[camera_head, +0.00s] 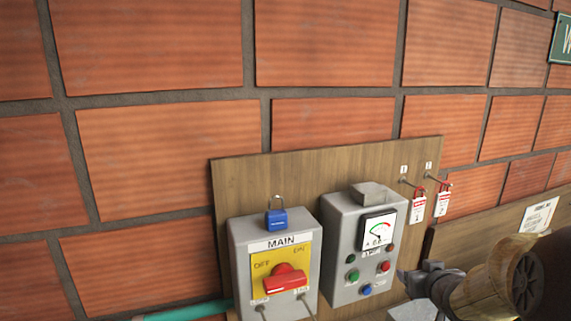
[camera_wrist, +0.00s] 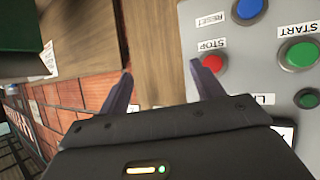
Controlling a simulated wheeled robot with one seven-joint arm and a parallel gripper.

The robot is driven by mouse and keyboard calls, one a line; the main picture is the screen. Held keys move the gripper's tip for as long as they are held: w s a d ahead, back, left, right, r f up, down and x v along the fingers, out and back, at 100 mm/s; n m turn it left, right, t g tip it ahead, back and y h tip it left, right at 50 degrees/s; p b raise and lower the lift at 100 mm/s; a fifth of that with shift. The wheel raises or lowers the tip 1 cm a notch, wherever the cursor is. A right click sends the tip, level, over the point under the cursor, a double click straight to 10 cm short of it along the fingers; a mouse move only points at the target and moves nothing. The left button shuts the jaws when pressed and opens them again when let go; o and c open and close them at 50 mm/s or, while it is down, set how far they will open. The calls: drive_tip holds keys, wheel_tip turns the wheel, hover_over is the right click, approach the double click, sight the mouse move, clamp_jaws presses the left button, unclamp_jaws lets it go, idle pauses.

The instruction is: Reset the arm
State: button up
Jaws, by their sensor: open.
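My gripper (camera_head: 408,277) is at the lower right in the head view, beside the right edge of the grey button box (camera_head: 345,225). In the wrist view my gripper (camera_wrist: 162,72) has its two dark fingers spread apart, with nothing between them. One fingertip is close to the red STOP button (camera_wrist: 212,64) in that picture; I cannot tell whether it touches. The blue RESET button (camera_wrist: 250,8) and green START button (camera_wrist: 300,54) are beyond it on the box face. My arm shows at the lower right corner of the head view.
A grey MAIN box (camera_head: 240,245) with a red rotary handle (camera_head: 285,280) and a blue padlock (camera_head: 276,220) stands to the left on a wooden board (camera_head: 290,170). Red-and-white tags (camera_head: 418,208) hang from hooks at the right.

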drive_tip(key=s+a+f+g, duration=0.4)
drive_tip(key=s+a+f, duration=0.1)
drive_tip(key=s+a, duration=0.2)
drive_tip(key=s+a+f+g+y, duration=0.1)
drive_tip(key=s+a+f+g, duration=0.4)
drive_tip(key=s+a, duration=0.3)
drive_tip(key=shift+s+f+g, duration=0.3)
drive_tip(key=shift+s+f, duration=0.3)
drive_tip(key=shift+s, duration=0.3)
drive_tip(key=shift+s+a+r, duration=0.1)
drive_tip(key=shift+s+a, duration=0.15)
drive_tip(key=shift+a, duration=0.1)
